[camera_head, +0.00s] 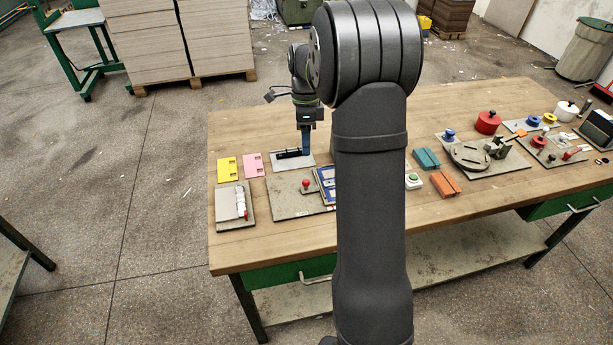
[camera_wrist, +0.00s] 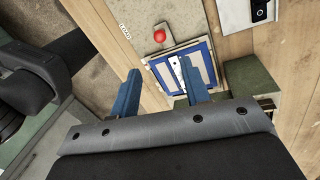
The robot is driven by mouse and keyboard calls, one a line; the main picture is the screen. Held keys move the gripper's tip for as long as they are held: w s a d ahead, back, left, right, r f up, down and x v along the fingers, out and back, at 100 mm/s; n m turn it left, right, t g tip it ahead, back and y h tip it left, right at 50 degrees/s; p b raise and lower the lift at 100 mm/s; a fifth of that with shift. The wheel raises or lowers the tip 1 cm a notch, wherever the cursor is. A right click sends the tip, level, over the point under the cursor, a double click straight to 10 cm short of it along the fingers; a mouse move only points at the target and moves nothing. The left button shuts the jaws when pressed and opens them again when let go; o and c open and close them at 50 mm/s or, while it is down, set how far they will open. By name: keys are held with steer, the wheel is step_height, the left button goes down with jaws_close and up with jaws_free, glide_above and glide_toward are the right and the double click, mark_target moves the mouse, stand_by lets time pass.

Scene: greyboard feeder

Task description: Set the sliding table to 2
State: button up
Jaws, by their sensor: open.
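The likely sliding table is a grey-brown board (camera_head: 290,200) with a red knob (camera_head: 306,183) and a blue-edged panel (camera_head: 328,198) on its right; my arm hides part of that side. In the wrist view the red knob (camera_wrist: 160,36) and the blue-edged panel (camera_wrist: 204,73) show beyond the fingers. A small label lies left of the knob, too small to read. My gripper (camera_head: 305,150) has blue fingers pointing down, above a grey plate behind the board. In the wrist view my gripper (camera_wrist: 159,68) is open, with nothing between its fingers. The current setting cannot be read.
A grey plate (camera_head: 309,161) with a black part lies behind the board. Yellow (camera_head: 228,169) and pink (camera_head: 253,165) pieces lie to its left. A board with a white-and-red part (camera_head: 235,205) is at front left. Teal and orange blocks (camera_head: 444,184) lie right of my arm.

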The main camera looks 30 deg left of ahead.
steer(key=f, duration=0.3)
steer(key=s+d+f, duration=0.1)
steer(key=f, duration=0.3)
steer(key=s+f, duration=0.1)
steer(key=f, duration=0.3)
steer(key=shift+d+f, duration=0.15)
steer(key=shift+f, duration=0.05)
steer(key=shift+c, duration=0.4)
